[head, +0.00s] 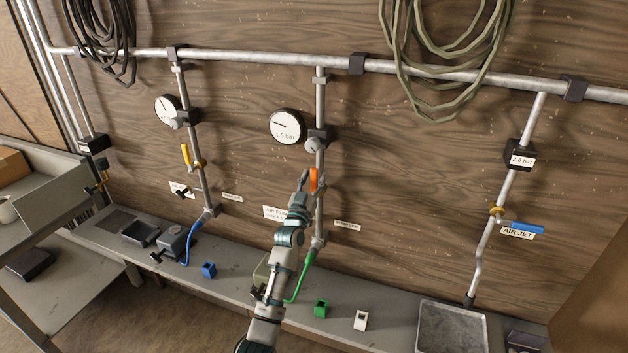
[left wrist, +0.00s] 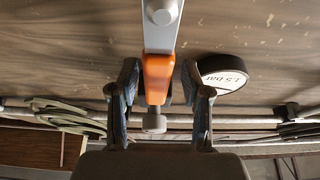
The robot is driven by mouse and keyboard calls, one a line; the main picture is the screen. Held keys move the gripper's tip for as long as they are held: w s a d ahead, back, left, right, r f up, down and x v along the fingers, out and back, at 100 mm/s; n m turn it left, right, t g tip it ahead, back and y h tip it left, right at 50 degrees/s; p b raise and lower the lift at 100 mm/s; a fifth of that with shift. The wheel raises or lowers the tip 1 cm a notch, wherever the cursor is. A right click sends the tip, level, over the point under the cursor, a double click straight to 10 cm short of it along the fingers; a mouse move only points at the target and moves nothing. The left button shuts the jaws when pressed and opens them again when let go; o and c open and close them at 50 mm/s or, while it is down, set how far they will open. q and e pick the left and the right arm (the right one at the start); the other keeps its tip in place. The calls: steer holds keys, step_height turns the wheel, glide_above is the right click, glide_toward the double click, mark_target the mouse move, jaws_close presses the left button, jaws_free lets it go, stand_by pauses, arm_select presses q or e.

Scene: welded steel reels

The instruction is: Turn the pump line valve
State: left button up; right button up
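An orange valve handle (head: 314,180) sits on the middle vertical pipe (head: 320,215), below a round 1.5 bar gauge (head: 287,126). My left gripper (head: 305,181) is at this handle. In the left wrist view the orange handle (left wrist: 157,78) lies between the two fingers of the left gripper (left wrist: 160,90), with a gap showing on each side, so the gripper looks open around it. A label (head: 275,212), partly hidden by my arm, and a small label (head: 347,225) flank the pipe; their text is hard to read. My right gripper is not in view.
A yellow handle (head: 186,154) is on the left pipe and a blue handle (head: 527,228) by the AIR JET label (head: 517,233) on the right. A shelf (head: 385,330) below holds small blocks and a grey tray (head: 450,335). Coiled hoses hang above.

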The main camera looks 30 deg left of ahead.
arm_select(q)
steer(key=v, duration=1.2)
steer(key=shift+a+f, duration=0.1)
